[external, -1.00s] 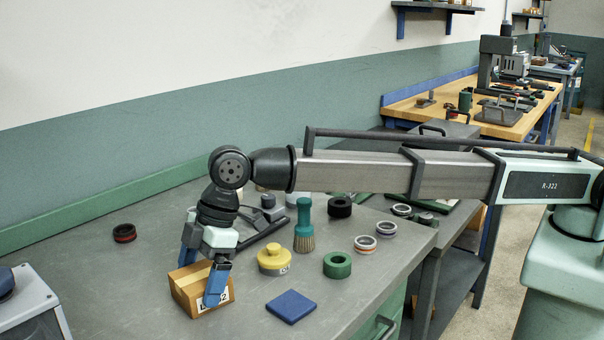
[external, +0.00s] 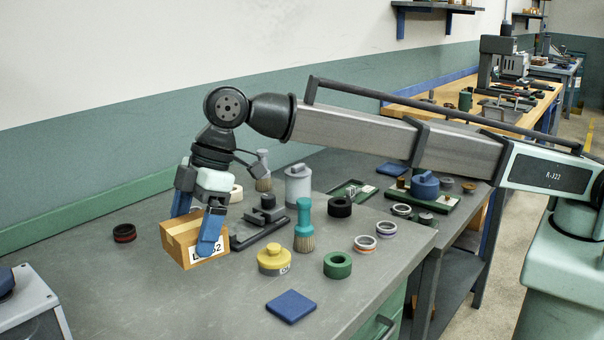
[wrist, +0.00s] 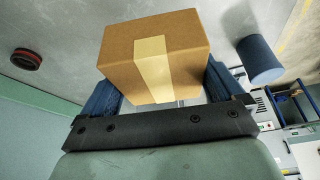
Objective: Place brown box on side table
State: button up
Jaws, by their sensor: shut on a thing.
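The brown box (external: 193,241) is a cardboard carton with a strip of tape and a white label. It is held in my gripper (external: 196,228), with one blue finger on each side, and it appears raised off the grey workbench. In the wrist view the box (wrist: 152,58) sits between the blue fingers of my gripper (wrist: 160,95).
Near the box are a yellow lidded pot (external: 274,260), a brush with a teal handle (external: 304,225), a black clamp-like tool (external: 262,222) and a green ring (external: 337,265). A blue square pad (external: 291,307) lies in front. The bench's left part is mostly clear, with a dark red-banded ring (external: 124,233).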

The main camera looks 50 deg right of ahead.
aim_at(180, 229)
notch_tip(180, 229, up, 5)
jog(key=shift+r, duration=0.2)
jog(key=w+d+m+t, duration=0.1)
jog(key=w+d+m, duration=0.1)
jog(key=w+d, duration=0.95)
jog(key=w+d+m+h, duration=0.15)
jog(key=w+d, duration=0.45)
jog(key=d, duration=1)
jog(key=w+d+m+t, duration=0.1)
jog(key=w+d+m, duration=0.2)
jog(key=w+d, duration=0.85)
jog(key=w+d+m+t+h, duration=0.1)
jog(key=d+m, duration=0.4)
jog(key=d, duration=3.4)
jog(key=shift+f, duration=11.6)
jog(key=shift+f, duration=0.1)
